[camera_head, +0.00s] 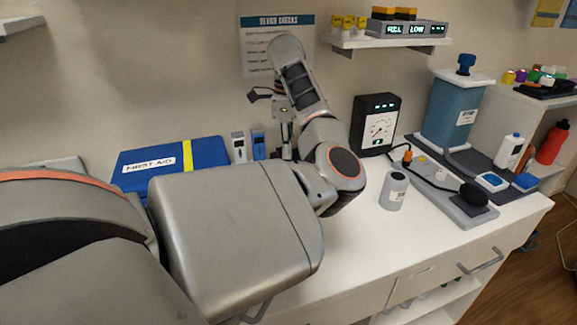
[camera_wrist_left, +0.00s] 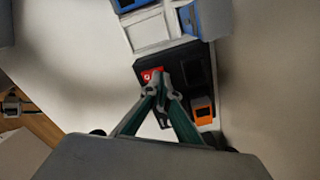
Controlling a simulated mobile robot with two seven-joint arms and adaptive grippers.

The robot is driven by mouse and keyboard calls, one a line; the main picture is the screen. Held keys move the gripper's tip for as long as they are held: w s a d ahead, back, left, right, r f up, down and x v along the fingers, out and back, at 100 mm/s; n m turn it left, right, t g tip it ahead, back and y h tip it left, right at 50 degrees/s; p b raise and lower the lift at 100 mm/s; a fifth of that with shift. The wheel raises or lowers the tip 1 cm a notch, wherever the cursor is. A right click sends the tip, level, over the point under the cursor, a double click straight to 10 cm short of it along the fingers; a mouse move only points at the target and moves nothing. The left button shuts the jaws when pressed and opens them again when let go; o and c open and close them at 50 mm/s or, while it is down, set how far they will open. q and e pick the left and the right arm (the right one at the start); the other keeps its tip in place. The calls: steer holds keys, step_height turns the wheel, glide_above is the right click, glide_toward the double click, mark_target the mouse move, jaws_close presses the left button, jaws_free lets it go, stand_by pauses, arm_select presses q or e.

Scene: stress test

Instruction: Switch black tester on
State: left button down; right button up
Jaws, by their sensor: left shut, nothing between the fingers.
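In the left wrist view a black tester (camera_wrist_left: 197,65) with a red switch patch (camera_wrist_left: 151,74) on its face lies just beyond my left gripper (camera_wrist_left: 161,83). The green-and-grey fingers are shut and empty, with their tips at the red patch. I cannot tell whether they touch it. In the head view my left gripper (camera_head: 286,140) points down near the wall, right of a grey tester (camera_head: 238,147) and a blue tester (camera_head: 258,146). The black tester is mostly hidden there behind the gripper. My right gripper is not in view.
A blue first aid case (camera_head: 168,163) lies left of the testers. A black gauge box (camera_head: 376,124) and a grey canister (camera_head: 394,190) stand to the right. Beyond are a power strip (camera_head: 445,190) and a blue tank (camera_head: 452,112). A shelf (camera_head: 385,42) hangs above.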

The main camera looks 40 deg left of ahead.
arm_select(q)
steer(key=shift+f+b, duration=0.5)
steer(key=shift+f, duration=0.65)
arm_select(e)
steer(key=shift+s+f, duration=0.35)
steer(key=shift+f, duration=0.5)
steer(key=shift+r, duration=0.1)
arm_select(q)
steer(key=shift+r+p, duration=0.6)
steer(key=shift+r, duration=0.3)
steer(key=shift+r+p, duration=1.7)
steer(key=shift+r, duration=1)
steer(key=shift+f, duration=0.1)
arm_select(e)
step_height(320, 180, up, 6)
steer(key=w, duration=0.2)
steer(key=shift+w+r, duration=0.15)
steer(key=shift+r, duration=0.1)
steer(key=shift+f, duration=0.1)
